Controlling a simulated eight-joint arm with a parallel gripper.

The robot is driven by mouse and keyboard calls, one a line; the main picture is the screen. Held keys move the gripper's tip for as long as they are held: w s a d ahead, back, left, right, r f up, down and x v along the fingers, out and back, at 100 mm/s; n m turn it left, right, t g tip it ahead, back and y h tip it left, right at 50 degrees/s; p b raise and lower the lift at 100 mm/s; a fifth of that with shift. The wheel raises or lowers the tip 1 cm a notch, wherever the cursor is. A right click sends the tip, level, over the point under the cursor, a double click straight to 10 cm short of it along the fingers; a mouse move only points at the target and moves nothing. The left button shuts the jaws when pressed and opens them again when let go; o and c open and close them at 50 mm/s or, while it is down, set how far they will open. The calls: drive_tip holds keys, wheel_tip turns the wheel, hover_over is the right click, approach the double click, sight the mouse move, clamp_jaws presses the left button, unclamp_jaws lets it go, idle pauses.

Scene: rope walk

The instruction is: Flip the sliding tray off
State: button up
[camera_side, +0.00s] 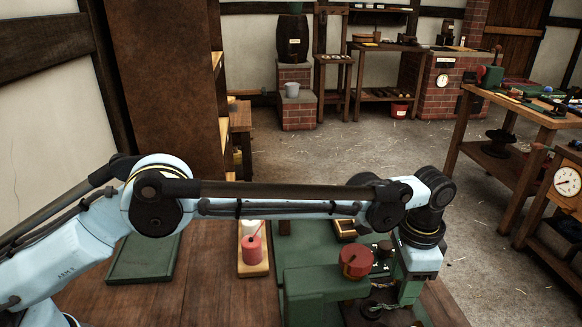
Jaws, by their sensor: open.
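A green machine (325,281) stands on the wooden bench at the bottom centre, with a round red knob (356,262) on top. Small dark knobs and a chain (383,302) show on its right side. I cannot pick out the sliding tray for certain; a small wooden tray-like box (346,229) is partly hidden behind my arm. My gripper (416,270) points down at the right side of the machine, close to the chain. It is open; its fingertips are hard to make out, and I cannot tell whether it touches anything.
The bench's right edge is near my gripper. A cluttered side table (516,112) stands beyond open floor.

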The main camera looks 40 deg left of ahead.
sight(373, 299)
clamp_jaws()
drive_tip(key=shift+s, duration=0.1)
idle(0.3)
drive_tip(key=shift+s+a, duration=1.7)
drive_tip(key=shift+a, duration=0.15)
unclamp_jaws()
drive_tip(key=shift+d, duration=0.1)
